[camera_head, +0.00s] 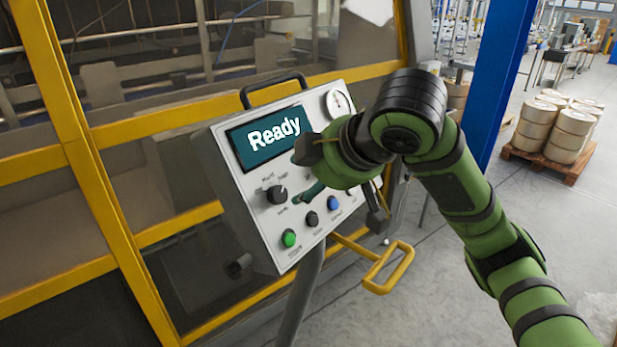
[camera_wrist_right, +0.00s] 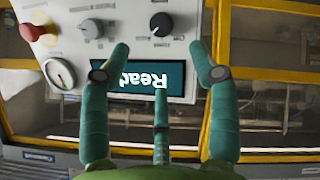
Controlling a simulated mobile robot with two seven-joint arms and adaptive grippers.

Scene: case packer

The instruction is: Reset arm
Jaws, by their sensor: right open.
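The grey control panel (camera_head: 240,205) faces me with a lit screen reading "Ready" (camera_head: 272,137). My right gripper (camera_head: 307,172) is in front of the panel, its green fingers open and empty. In the right wrist view my fingers (camera_wrist_right: 161,60) are spread in front of the screen (camera_wrist_right: 178,82), which appears upside down. A black selector knob (camera_head: 277,194), a green button (camera_head: 289,238), a black button (camera_head: 312,219) and a blue button (camera_head: 333,203) show below the screen. A red mushroom button (camera_wrist_right: 32,31) shows in the right wrist view. My left gripper is not in view.
A round gauge (camera_head: 338,103) sits at the panel's upper right, close to my right wrist. A black handle (camera_head: 273,88) tops the panel. A yellow frame (camera_head: 90,170) stands behind, a yellow handle (camera_head: 390,270) below right. Rolls on a pallet (camera_head: 541,160) stand far right.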

